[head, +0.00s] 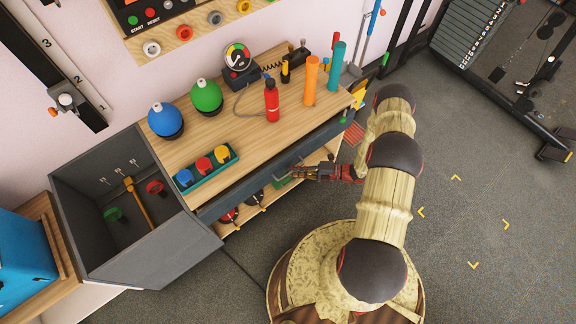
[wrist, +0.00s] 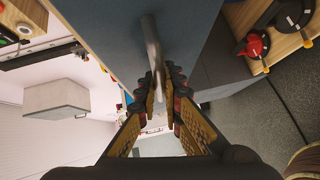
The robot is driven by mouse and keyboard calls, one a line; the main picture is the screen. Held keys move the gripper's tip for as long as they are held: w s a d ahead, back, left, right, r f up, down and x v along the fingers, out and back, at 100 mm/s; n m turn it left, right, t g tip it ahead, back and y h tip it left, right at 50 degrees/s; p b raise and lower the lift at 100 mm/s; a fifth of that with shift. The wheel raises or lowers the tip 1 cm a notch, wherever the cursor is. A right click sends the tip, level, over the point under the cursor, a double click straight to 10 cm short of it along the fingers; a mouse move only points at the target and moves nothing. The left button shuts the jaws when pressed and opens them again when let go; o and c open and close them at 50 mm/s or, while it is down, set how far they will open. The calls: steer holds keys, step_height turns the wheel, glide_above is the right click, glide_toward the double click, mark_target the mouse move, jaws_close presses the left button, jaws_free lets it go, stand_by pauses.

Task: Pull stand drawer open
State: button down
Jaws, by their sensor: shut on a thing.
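The stand (head: 200,147) is a wooden-topped bench along the wall in the head view. Its dark drawer front (head: 246,188) runs along the front edge under the top, and it also shows large and blue-grey in the wrist view (wrist: 193,25). A metal bar handle (wrist: 152,45) stands out from the drawer front. My gripper (head: 298,173) is at the drawer front in the head view. In the wrist view my gripper (wrist: 160,88) has its two fingers closed around the handle's near end. The drawer looks closed or nearly so; its inside is not visible.
On the top stand a blue ball (head: 165,119), a green ball (head: 206,95), a red bottle (head: 272,100), an orange cylinder (head: 311,80) and a tray of colored knobs (head: 207,172). A grey open bin (head: 118,200) is at the left.

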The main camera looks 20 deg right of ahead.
steer(key=s+d, duration=0.3)
steer(key=s, duration=0.8)
steer(key=s+d, duration=0.4)
steer(key=s, duration=0.7)
steer(key=shift+d, duration=0.2)
steer(key=c, duration=1.9)
jaws_free()
steer(key=shift+s, duration=0.1)
steer(key=v, duration=1.2)
